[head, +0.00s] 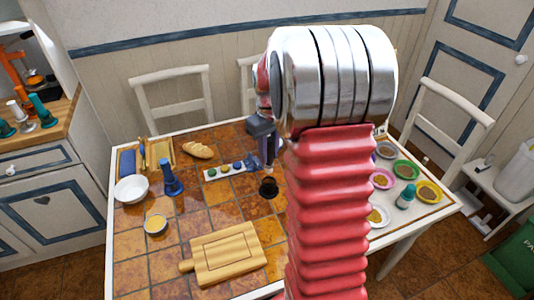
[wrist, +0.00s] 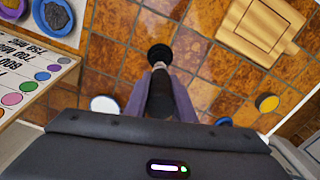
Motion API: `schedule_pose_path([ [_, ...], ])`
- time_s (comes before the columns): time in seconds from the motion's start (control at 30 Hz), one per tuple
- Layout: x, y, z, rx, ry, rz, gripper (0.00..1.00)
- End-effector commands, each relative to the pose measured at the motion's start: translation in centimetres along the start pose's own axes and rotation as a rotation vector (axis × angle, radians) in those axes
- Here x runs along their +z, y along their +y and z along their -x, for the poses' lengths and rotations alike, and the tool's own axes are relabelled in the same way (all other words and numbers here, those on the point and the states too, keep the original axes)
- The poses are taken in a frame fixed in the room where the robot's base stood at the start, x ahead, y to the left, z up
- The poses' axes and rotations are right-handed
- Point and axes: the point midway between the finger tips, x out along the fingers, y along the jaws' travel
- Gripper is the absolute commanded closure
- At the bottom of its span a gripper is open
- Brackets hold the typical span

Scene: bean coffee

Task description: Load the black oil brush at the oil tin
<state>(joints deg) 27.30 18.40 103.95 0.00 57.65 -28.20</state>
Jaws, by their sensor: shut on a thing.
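My gripper (head: 267,148) is above the middle of the tiled table. In the wrist view my gripper (wrist: 159,82) is shut on the black oil brush (wrist: 160,98), whose dark handle lies between the two purple-grey fingers. Its pale tip points at a small dark round vessel (wrist: 160,54), likely the oil tin. That dark vessel (head: 268,187) stands on the tiles just below the gripper in the head view. The tip looks close to the vessel's rim or over it; I cannot tell whether they touch.
A wooden board (head: 228,254), a yellow-filled bowl (head: 155,224), a blue mill (head: 171,178) and a white bowl (head: 131,190) stand to the left. Bread (head: 197,150) lies at the back. Coloured dishes (head: 430,191) and a teal bottle (head: 405,196) are at the right. My arm hides some tabletop.

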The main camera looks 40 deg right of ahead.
Motion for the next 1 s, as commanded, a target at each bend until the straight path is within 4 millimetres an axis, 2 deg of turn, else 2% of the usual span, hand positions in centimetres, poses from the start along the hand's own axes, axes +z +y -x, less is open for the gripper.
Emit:
schedule_pose_path([
  [0.03,0.0,0.0,0.0,0.0,0.0,0.0,0.8],
  [0.33,0.0,0.0,0.0,0.0,0.0,0.0,1.0],
  [0.57,-0.3,-0.5,-0.1,0.0,0.0,0.002,1.0],
  [0.67,-1.1,-1.7,-0.3,0.0,0.0,0.003,1.0],
  [0.77,-2.3,-3.8,-0.6,0.0,0.0,0.005,1.0],
  [1.0,-5.7,-11.2,-1.8,0.0,-0.001,0.002,1.0],
])
